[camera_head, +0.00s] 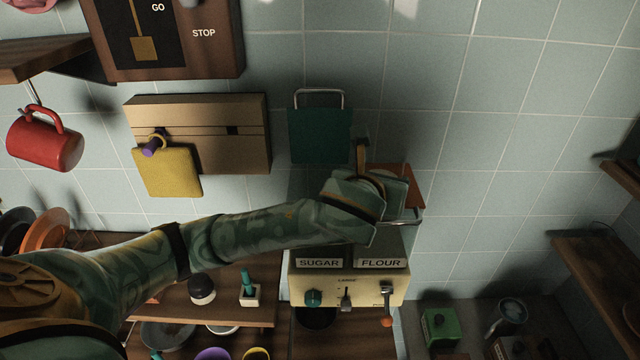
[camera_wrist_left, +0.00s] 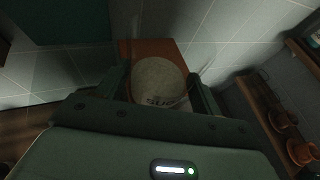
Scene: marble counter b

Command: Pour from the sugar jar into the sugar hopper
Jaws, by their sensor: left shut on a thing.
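The sugar jar (camera_wrist_left: 158,82) is a pale round jar with partly visible lettering "SUG". My left gripper (camera_wrist_left: 162,92) is shut on it, a finger on each side. In the head view my left gripper (camera_head: 372,185) is above the flour side of the machine and hides the jar. The sugar hopper is the left bay of the cream machine (camera_head: 325,290), behind the SUGAR label (camera_head: 319,263). A green panel with a wire handle (camera_head: 320,135) stands upright behind it. The arm covers much of the hopper's top. My right gripper is not in view.
The FLOUR label (camera_head: 381,263) is on the right bay, with an orange-brown panel (camera_head: 402,180) behind. A yellow board (camera_head: 167,172) and a red mug (camera_head: 45,140) hang at left. A green canister (camera_head: 440,328) stands right of the machine. The tiled wall is close behind.

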